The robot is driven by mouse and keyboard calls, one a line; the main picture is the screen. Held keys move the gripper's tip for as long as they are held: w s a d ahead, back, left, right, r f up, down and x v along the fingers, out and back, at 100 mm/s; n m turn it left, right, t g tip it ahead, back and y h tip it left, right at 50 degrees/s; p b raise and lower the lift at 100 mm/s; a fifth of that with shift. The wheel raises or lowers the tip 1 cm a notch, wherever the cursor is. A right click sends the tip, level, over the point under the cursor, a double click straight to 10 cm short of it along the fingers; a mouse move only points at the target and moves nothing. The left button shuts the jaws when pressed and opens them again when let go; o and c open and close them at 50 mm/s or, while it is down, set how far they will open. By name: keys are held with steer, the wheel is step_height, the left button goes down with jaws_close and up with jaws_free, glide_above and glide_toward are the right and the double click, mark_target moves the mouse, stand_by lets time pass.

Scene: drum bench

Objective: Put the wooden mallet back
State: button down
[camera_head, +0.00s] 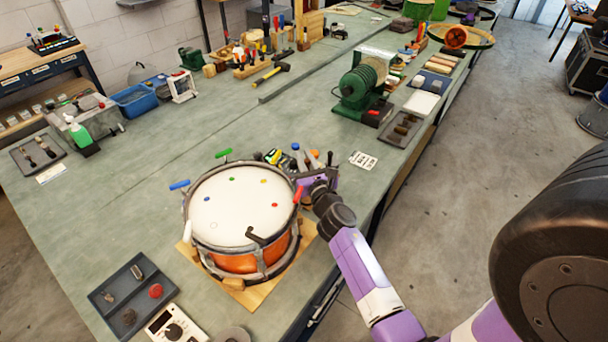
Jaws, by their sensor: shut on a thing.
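My gripper (312,181) is at the right rim of the drum (238,205), over the bench's front side. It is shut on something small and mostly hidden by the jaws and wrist. A brown, wood-coloured piece (307,203) shows just below the jaws; it looks like part of the wooden mallet, but its shape is too covered to be sure. The drum has a white head with coloured dots and an orange shell. It sits on a wooden board (246,296). A red peg (298,195) stands at the rim beside my gripper.
Behind the drum are small bottles and tools (296,157) and a white card (363,160). A green machine (362,88) stands farther back. A grey tray (131,293) and a meter (174,327) lie front left. The bench (130,190) is clear left of the drum.

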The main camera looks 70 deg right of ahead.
step_height(320, 180, down, 6)
steer(key=b, duration=0.5)
steer(key=shift+f+b, duration=0.1)
steer(key=shift+b, duration=0.2)
steer(key=shift+f, duration=0.2)
steer(key=c, duration=1.4)
jaws_free()
steer(key=shift+o, duration=0.2)
steer(key=shift+r, duration=0.1)
